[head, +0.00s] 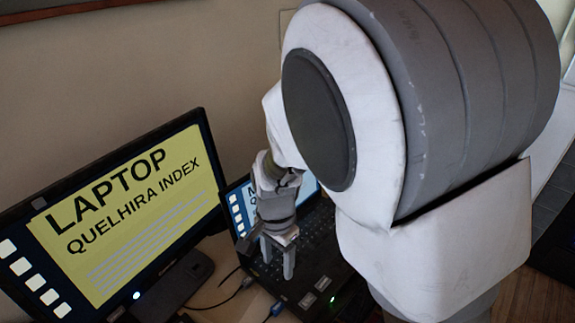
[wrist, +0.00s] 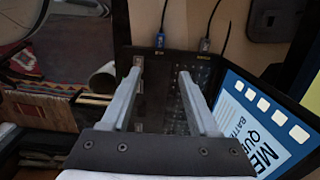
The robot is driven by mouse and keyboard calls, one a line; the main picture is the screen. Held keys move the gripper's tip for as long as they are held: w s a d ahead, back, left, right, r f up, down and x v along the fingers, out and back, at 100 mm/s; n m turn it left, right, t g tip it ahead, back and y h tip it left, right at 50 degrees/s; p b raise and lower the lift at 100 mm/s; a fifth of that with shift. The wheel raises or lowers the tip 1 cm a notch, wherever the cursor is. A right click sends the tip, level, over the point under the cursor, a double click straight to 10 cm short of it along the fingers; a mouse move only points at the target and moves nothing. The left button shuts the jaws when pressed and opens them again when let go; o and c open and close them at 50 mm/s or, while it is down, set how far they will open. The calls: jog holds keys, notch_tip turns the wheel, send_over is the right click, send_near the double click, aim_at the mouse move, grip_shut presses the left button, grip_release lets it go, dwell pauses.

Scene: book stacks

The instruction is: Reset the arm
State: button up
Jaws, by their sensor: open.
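My gripper (head: 278,264) points down over the keyboard of a dark open laptop (head: 321,238) in the head view. Its two grey fingers stand apart with nothing between them. The wrist view shows the same open fingers (wrist: 160,76) above the laptop's keyboard side (wrist: 157,108), with the lit screen (wrist: 262,118) at the right. I cannot tell whether the fingertips touch the keys. My white and grey arm fills the right half of the head view and hides part of the laptop.
A large monitor (head: 128,205) reading "LAPTOP QUELHIRA INDEX" stands left of the laptop. Cables (head: 236,291) run from the laptop's edge across the desk. A plain wall (head: 190,75) rises behind. The wrist view shows a patterned rug (wrist: 62,50) at the left.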

jog(key=shift+r, duration=0.1)
jog(key=s+d+r+n+t, duration=0.2)
jog(key=s+d+r+n, duration=0.2)
jog(key=d+r, duration=0.5)
jog(key=s+d+r+n+t, duration=0.3)
jog(key=s+d+r, duration=0.3)
jog(key=d+r, duration=0.3)
jog(key=shift+s+r+n+t+p, duration=0.3)
jog(key=shift+s+r+n, duration=0.1)
jog(key=shift+r, duration=0.35)
jog(key=shift+c, duration=0.9)
jog(key=shift+a, duration=0.15)
